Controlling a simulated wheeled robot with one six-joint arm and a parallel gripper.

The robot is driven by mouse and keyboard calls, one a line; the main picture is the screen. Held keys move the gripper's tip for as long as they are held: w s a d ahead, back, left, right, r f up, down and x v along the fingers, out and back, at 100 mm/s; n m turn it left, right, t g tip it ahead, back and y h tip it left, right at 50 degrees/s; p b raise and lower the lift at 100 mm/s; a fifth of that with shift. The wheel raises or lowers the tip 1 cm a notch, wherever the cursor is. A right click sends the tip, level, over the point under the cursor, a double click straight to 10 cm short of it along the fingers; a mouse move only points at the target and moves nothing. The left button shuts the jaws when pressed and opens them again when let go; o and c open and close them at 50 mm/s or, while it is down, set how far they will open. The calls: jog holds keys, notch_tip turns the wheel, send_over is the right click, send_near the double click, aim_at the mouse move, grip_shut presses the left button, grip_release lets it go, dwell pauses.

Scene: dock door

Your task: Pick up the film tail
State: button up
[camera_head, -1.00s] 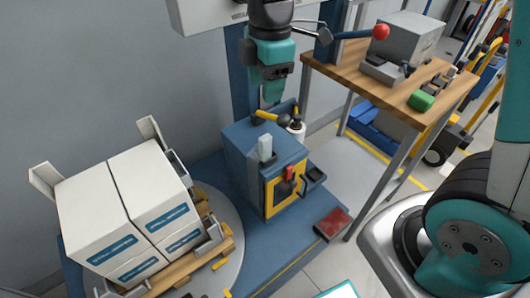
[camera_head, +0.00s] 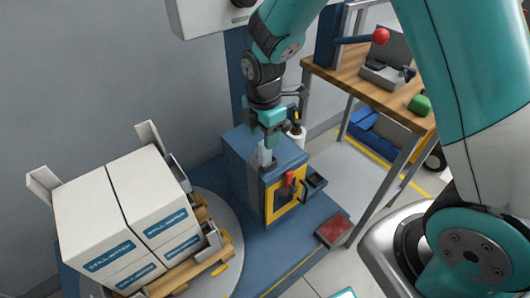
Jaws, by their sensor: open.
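The film tail appears to be the small pale upright strip (camera_head: 265,155) on top of the blue cabinet (camera_head: 240,155). My gripper (camera_head: 266,141) points down just above the cabinet, with its fingers open around or just in front of the strip's upper end. I cannot tell whether they touch it. The strip's lower part shows below the fingers. The fingers and wrist hide its top and part of the cabinet top.
White boxes (camera_head: 105,205) stand on a pallet (camera_head: 190,272) on the round turntable (camera_head: 232,262) at left. A white bottle (camera_head: 298,134) stands behind the cabinet. A wooden bench (camera_head: 345,82) is at right. A red-topped block (camera_head: 333,227) lies on the blue base.

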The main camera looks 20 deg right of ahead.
aim_at(265, 153)
notch_tip(265, 153, down, 5)
jog(key=shift+d+f, duration=0.1)
jog(key=shift+d, duration=0.05)
grip_shut()
